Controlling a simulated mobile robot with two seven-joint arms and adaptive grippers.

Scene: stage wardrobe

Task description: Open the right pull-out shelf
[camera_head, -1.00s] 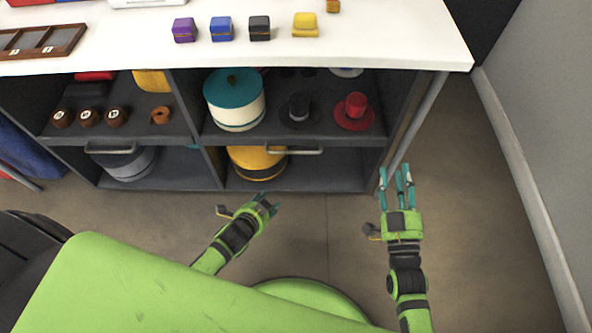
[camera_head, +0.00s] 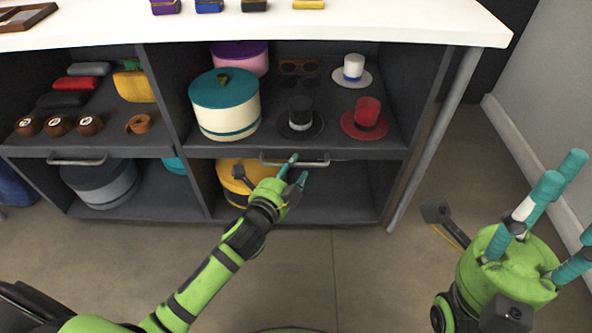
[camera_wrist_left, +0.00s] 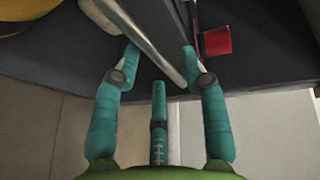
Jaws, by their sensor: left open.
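The right pull-out shelf (camera_head: 332,137) is a dark board in the right bay under the white counter, with a metal bar handle (camera_head: 318,163) on its front. It looks about flush with the cabinet front. My left gripper (camera_head: 297,168) is at this handle, with teal fingers apart. In the left wrist view the handle (camera_wrist_left: 148,38) runs slantwise between the open fingers of the left gripper (camera_wrist_left: 160,55); contact cannot be told. My right gripper (camera_head: 566,205) is open and empty, well to the right of the cabinet.
The shelf carries a teal-lidded hat box (camera_head: 226,112), a black hat (camera_head: 299,118), a red hat (camera_head: 366,118) and a white hat (camera_head: 352,70). A yellow box (camera_head: 228,172) sits below. A table leg (camera_head: 432,145) and wall (camera_head: 545,80) stand right.

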